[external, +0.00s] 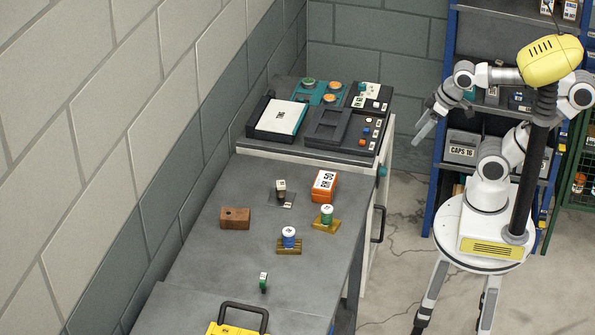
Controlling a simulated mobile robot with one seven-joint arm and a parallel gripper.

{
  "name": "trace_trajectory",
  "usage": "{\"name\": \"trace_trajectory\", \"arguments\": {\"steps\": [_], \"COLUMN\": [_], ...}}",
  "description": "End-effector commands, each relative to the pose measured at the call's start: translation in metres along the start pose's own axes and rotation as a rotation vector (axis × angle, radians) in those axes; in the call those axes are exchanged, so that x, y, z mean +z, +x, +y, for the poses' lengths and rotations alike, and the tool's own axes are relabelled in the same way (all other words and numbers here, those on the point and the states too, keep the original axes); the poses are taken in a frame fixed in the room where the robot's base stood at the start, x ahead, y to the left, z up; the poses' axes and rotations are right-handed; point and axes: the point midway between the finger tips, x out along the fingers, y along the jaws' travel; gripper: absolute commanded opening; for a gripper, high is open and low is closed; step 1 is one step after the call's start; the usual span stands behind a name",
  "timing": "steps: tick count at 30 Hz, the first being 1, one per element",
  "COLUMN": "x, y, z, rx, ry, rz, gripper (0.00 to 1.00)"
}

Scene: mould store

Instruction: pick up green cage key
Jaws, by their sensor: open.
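A small upright item with a green top and a dark lower part (264,282) stands on the grey bench near its front; it looks like the green cage key, but it is too small to be sure. My gripper (425,124) is raised in the air to the right of the bench, well away from that item. It is open, and nothing shows between its fingers.
A control console (345,128) stands at the back. A wall borders the left.

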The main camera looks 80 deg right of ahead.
Motion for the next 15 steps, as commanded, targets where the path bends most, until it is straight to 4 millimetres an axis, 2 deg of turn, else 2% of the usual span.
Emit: {"name": "trace_trajectory", "arguments": {"steps": [4, 7, 15], "x": [-0.009, -0.03, -0.105], "y": [0.005, 0.016, 0.061], "z": [-0.009, -0.031, -0.129], "rx": [-0.034, -0.105, -0.338], "ry": [-0.011, -0.029, -0.041], "rz": [0.012, 0.038, 0.149], "gripper": [0.88, 0.88, 0.88]}}
